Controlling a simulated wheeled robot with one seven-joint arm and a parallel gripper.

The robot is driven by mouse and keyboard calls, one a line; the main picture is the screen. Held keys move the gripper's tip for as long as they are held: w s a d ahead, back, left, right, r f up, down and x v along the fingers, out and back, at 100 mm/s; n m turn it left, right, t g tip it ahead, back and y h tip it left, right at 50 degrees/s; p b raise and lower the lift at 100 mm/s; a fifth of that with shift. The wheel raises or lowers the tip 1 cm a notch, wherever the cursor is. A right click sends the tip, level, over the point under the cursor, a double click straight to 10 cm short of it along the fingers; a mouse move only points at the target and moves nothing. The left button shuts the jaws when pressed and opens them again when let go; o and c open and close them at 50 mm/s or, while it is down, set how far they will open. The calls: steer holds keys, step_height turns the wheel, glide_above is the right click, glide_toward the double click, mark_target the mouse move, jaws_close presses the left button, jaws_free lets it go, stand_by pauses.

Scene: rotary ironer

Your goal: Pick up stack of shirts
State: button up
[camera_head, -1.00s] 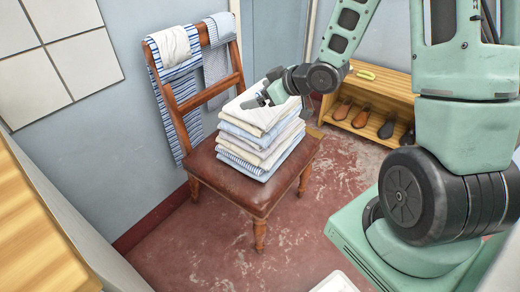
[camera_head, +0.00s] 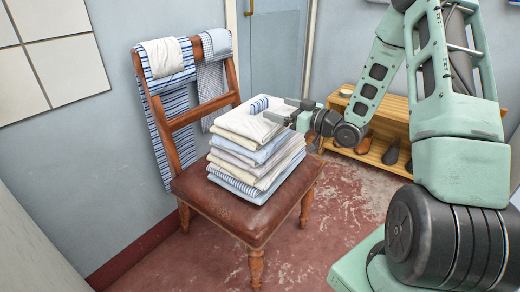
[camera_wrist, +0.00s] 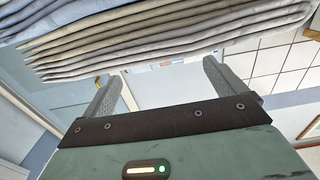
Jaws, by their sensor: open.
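The stack of shirts (camera_head: 258,150) is a neat pile of folded white, cream and blue-striped shirts on the chair seat. A small blue-striped patch shows on its top shirt. My gripper (camera_head: 284,112) is at the upper right edge of the stack in the head view, with its fingers pointing left. In the wrist view, the folded layers (camera_wrist: 150,38) cross the top of the picture. The two fingers of my gripper (camera_wrist: 162,85) stand wide apart with nothing between them. Whether a finger touches the shirts I cannot tell.
The wooden chair has a brown seat (camera_head: 215,212). Striped cloths (camera_head: 176,115) hang over its backrest by the wall. A wooden shoe rack (camera_head: 362,160) with shoes stands behind my arm. The red floor (camera_head: 335,215) right of the chair is clear.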

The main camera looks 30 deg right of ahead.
mark_target(262, 103)
steer(key=b+x, duration=0.2)
steer(key=x, duration=0.6)
steer(key=shift+a+f, duration=0.1)
steer(key=shift+a, duration=0.15)
steer(key=c, duration=1.9)
steer(key=shift+c, duration=1)
